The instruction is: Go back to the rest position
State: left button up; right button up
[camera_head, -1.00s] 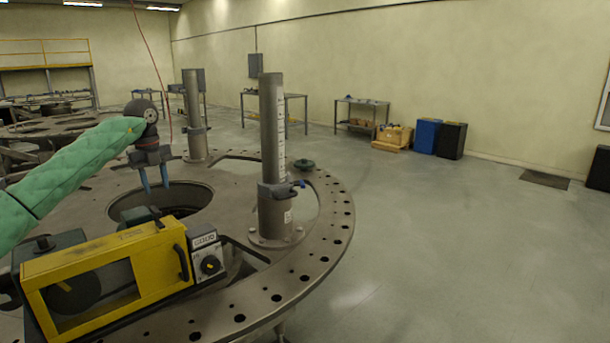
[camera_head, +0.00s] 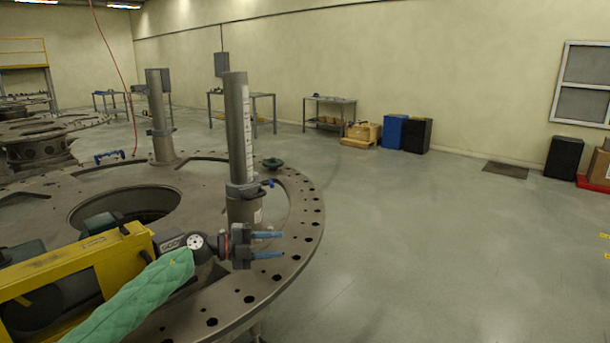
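My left gripper (camera_head: 267,245) is in the lower middle of the head view, at the end of my green-sleeved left arm. Its two blue fingers point right and stand apart with nothing between them, so it is open and empty. It shows in front of the base of the near grey post, over the rim of the round turret plate (camera_head: 290,262). I cannot tell how far above the plate it is. My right gripper is not in view.
A yellow-framed machine (camera_head: 75,262) stands at the lower left beside the arm. A tall post (camera_head: 238,130) and a farther post (camera_head: 159,115) rise from the plate. The floor (camera_head: 420,250) to the right is clear.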

pick_arm(q)
jog(key=s+a+f+n+t+y, duration=0.5)
jog(key=s+f+n+y, duration=0.4)
jog(key=n, duration=0.5)
jog(key=s+a+f+n+t+y, duration=0.5)
jog(key=s+f+n+y, duration=0.4)
jog(key=f+n, duration=0.35)
jog(key=s+a+f+n+g+h, duration=0.1)
jog(key=s+f+g, duration=0.3)
jog(key=s, duration=0.6)
jog(key=s+a+f+n+g, duration=0.1)
jog(key=s+f+g, duration=0.25)
jog(key=s, duration=0.55)
jog(key=s+a+f+g+h, duration=0.1)
jog(key=s+f+g, duration=0.25)
jog(key=s, duration=0.65)
jog(key=s+d+f+g, duration=0.1)
jog(key=d+f, duration=0.1)
jog(key=f, duration=1.1)
jog(key=s+d+f+g, duration=0.1)
jog(key=d+f, duration=0.2)
jog(key=f, duration=1.1)
jog(key=shift+s+d+f, duration=0.25)
jog(key=shift+s+d, duration=0.05)
jog(key=shift+s, duration=0.05)
